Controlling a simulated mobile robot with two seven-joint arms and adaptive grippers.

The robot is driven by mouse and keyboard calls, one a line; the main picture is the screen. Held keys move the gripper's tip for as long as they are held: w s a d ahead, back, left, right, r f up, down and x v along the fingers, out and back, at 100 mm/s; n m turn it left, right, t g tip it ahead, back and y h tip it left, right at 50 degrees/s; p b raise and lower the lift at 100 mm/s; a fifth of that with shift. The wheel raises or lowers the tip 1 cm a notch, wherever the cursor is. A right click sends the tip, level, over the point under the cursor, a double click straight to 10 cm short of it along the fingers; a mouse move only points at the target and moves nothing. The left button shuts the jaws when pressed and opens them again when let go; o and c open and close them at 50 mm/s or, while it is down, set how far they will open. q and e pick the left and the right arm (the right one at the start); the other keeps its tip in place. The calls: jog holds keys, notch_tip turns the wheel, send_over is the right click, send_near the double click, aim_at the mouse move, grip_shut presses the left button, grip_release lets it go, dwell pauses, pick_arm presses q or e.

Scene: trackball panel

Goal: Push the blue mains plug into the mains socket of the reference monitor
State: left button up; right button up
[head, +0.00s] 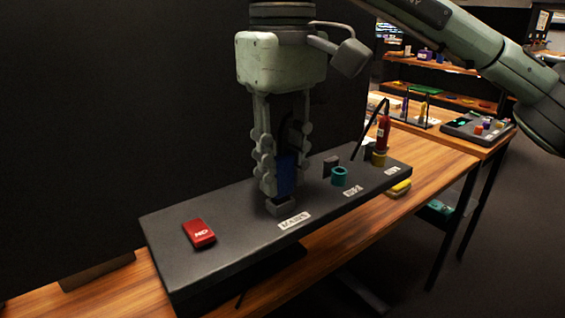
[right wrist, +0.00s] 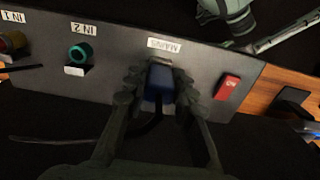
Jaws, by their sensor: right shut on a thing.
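The blue mains plug (head: 286,172) is held upright between the fingers of my right gripper (head: 279,184). In the right wrist view the blue plug (right wrist: 158,90) shows between the two fingers of the right gripper (right wrist: 160,90), with a dark cable trailing from it. The grey mains socket (head: 280,207) of the reference monitor panel (head: 240,243) is right below the plug, behind the MAINS label (head: 295,220). The plug's lower end is at or just above the socket; I cannot tell whether it is inside, as the fingers hide part of it.
A red switch (head: 199,233) sits on the panel to the left. A teal ring connector (head: 339,176) and a yellow-based connector with a red plug (head: 383,135) stand to the right. A yellow object (head: 398,188) lies on the wooden table (head: 437,163) beside the panel.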

aim_at(282, 155)
jog(key=shift+f, duration=0.3)
jog(key=o, duration=1.1)
jog(key=shift+r, duration=0.1)
notch_tip(282, 155, up, 12)
jog(key=shift+f, duration=0.1)
